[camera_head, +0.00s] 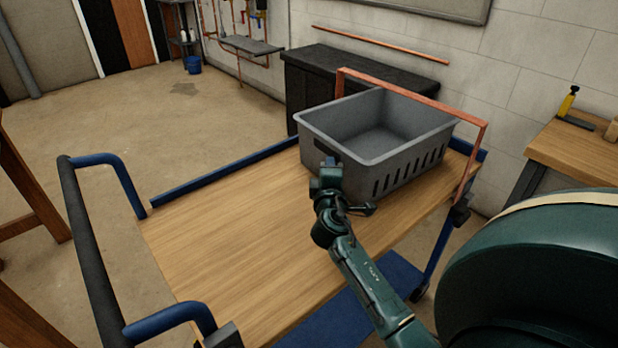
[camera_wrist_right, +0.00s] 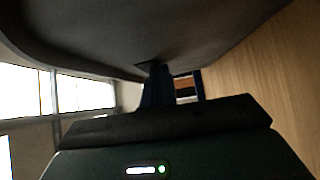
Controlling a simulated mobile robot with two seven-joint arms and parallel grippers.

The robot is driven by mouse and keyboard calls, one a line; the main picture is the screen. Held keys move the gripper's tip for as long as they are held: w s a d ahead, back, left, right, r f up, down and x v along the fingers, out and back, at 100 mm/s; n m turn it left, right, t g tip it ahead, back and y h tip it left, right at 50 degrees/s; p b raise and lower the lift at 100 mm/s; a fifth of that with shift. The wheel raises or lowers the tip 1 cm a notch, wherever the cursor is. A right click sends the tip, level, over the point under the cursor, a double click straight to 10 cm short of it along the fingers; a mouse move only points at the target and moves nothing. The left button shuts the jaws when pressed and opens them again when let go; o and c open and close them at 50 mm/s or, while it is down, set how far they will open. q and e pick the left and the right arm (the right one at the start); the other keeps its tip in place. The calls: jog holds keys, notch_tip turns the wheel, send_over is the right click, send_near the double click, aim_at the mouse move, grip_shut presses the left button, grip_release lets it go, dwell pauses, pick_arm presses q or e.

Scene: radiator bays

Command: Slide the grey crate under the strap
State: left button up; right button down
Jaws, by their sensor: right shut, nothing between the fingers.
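The grey crate (camera_head: 360,160) stands upright and empty on a wooden-topped cart (camera_head: 230,240). The strap (camera_head: 440,103) is an orange-brown arch across the cart's far end, its right leg down at the cart's side. The crate's far end lies close to the strap; I cannot tell whether it is partly beneath. My right gripper (camera_head: 329,172) is shut and empty at the crate's near wall, beside the dark handle slot; contact is not clear. In the right wrist view its fingers (camera_wrist_right: 157,85) are close together below a dark surface, probably the crate (camera_wrist_right: 180,35). My left gripper is not in view.
The cart has blue side rails (camera_head: 225,175) and a black push handle (camera_head: 88,250). A black cabinet (camera_head: 310,85) stands behind. A wooden bench (camera_head: 575,150) is at the right. Floor at the left is mostly clear.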

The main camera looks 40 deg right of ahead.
jog(key=d, duration=0.7)
jog(key=shift+w+d, duration=0.1)
jog(key=shift+w, duration=0.3)
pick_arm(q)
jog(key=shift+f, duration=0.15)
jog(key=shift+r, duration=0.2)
